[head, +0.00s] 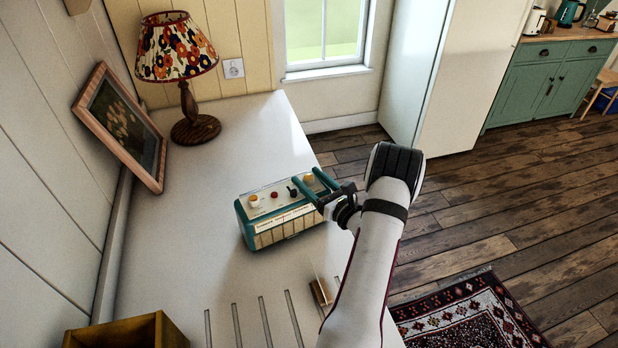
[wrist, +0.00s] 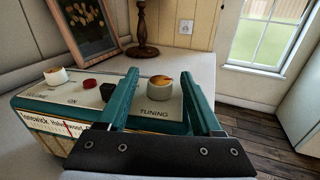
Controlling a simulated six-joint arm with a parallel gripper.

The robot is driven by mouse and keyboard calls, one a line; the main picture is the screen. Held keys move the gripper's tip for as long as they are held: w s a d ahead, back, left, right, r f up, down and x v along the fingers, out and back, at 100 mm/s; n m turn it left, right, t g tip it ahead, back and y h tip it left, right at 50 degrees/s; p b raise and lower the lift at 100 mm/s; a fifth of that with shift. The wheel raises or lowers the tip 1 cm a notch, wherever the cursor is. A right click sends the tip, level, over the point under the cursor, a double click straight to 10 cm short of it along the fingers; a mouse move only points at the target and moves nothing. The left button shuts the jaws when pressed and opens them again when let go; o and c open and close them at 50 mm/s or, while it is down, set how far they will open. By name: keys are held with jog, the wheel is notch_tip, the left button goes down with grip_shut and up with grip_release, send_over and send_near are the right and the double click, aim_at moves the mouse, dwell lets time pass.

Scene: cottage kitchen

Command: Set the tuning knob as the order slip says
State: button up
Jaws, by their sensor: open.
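A teal radio (head: 268,228) with a cream top stands on the white counter; its front also shows in the wrist view (wrist: 62,140). The tuning knob (wrist: 160,90), cream with an orange-brown top, sits at the right of its top panel, above the printed word TUNING. The knob also shows in the head view (head: 308,178). My gripper (wrist: 160,74) is open, with one teal finger on each side of the knob. Whether either finger touches it, I cannot tell. My gripper also shows over the radio's right end (head: 304,175). I cannot make out any readable order slip.
A white knob (wrist: 56,75), a red button (wrist: 90,84) and a dark switch (wrist: 107,91) sit left of the tuning knob. A lamp (head: 194,128) and a leaning picture frame (head: 160,180) stand behind. A small brown block (head: 320,292) lies near my arm.

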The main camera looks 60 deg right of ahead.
jog(key=shift+w+d, duration=0.15)
jog(key=shift+w, duration=0.1)
grip_shut()
jog(key=m+g+h, duration=0.1)
jog(key=m+h, duration=0.1)
jog(key=h, duration=0.1)
jog(key=shift+w+g, duration=0.15)
jog(key=shift+g, duration=0.15)
jog(key=m+g+h, duration=0.2)
jog(key=shift+m+g+h, duration=0.3)
jog(key=shift+m+h, duration=0.1)
